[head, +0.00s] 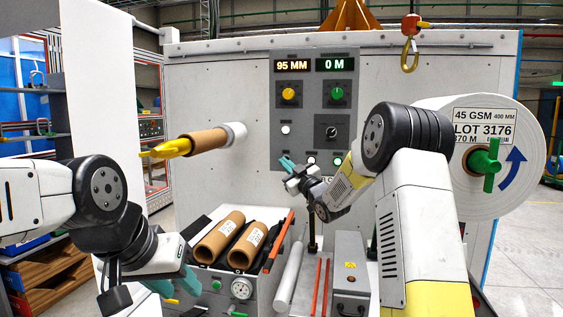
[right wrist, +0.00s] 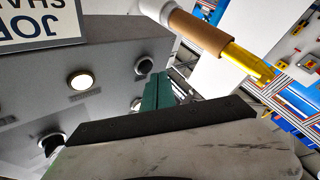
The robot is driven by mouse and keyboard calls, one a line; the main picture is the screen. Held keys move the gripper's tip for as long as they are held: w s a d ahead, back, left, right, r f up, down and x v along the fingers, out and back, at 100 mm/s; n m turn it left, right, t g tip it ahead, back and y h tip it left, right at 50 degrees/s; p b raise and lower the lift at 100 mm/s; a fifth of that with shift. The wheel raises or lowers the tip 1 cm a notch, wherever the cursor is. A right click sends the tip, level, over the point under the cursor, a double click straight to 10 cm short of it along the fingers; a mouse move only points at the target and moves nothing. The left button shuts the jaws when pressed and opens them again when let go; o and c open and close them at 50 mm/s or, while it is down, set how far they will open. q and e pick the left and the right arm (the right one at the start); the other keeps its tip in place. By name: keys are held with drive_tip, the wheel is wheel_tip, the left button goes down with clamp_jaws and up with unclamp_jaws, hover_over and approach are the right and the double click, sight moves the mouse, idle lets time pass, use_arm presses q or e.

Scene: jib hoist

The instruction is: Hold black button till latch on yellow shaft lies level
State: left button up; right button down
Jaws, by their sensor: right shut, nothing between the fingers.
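The yellow shaft (head: 172,148) sticks out from the machine wall with a brown core (head: 206,141) around it. It also shows in the right wrist view (right wrist: 245,60). The latch at its tip (head: 150,154) is small, and I cannot tell its angle. The black button (right wrist: 143,65) is on the grey panel, beside the right fingertips; in the head view my right gripper hides it. My right gripper (head: 287,164) is shut and empty, its teal fingers at the panel; contact is unclear. My left gripper (head: 175,284) is open and empty at the lower left.
The panel (head: 300,110) has displays reading 95 MM and 0 M, yellow and green knobs, a white button (head: 285,129) and lit lamps. Brown cores (head: 219,237) lie on a bench below. A large white roll (head: 490,190) is at the right. A hook (head: 410,45) hangs above.

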drive_tip(key=shift+w+d, duration=0.1)
drive_tip(key=shift+w, duration=0.3)
drive_tip(key=shift+w+d, duration=0.1)
drive_tip(key=shift+w, duration=0.3)
idle(0.6)
idle(0.4)
drive_tip(key=shift+s+a, duration=0.2)
drive_tip(key=shift+s, duration=0.6)
drive_tip(key=s, duration=0.2)
drive_tip(key=s+a, duration=0.1)
drive_tip(key=s, duration=0.2)
drive_tip(key=shift+a, duration=0.2)
